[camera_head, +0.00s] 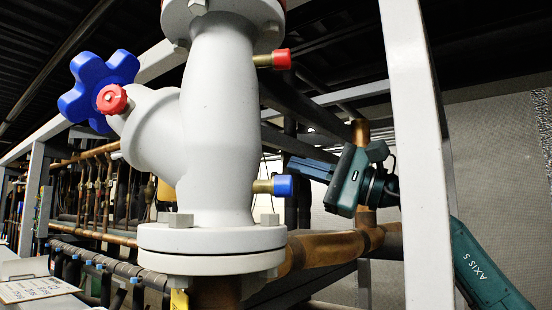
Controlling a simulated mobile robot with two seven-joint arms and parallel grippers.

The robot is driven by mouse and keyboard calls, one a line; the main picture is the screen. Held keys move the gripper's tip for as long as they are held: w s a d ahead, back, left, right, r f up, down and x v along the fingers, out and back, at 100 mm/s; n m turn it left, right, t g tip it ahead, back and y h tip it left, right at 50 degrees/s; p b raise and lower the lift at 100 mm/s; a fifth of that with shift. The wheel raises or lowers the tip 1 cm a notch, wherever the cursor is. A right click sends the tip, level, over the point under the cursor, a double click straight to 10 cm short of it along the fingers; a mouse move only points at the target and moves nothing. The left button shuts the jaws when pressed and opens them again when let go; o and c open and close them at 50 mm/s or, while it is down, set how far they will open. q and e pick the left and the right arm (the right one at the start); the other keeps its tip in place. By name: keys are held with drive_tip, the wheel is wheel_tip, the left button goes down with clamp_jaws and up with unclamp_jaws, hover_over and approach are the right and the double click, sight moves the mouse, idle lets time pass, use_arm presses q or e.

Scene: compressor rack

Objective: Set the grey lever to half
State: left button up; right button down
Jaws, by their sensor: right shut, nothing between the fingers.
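I cannot make out a grey lever in this view. The large pale grey valve body (217,110) stands in the middle, with a blue star-shaped handwheel (92,85) with a red hub on its left side. My right gripper (302,168) is dark green with blue-grey fingers pointing left. It is shut and empty, just right of the valve's blue-capped port (283,185). I cannot tell whether the fingers touch anything. My left gripper is not in view.
A white upright post (415,150) crosses in front of my right arm. A copper pipe (325,249) runs right from below the valve flange. A red-capped port (281,59) sticks out above. Several thin copper pipes (100,190) fill the left.

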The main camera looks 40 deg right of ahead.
drive_tip(key=p+x, duration=0.4)
drive_tip(key=x, duration=0.5)
drive_tip(key=shift+w, duration=0.2)
drive_tip(key=shift+a+r, duration=0.1)
drive_tip(key=shift+a, duration=0.05)
drive_tip(key=shift+w+a, duration=0.2)
drive_tip(key=shift+w, duration=0.3)
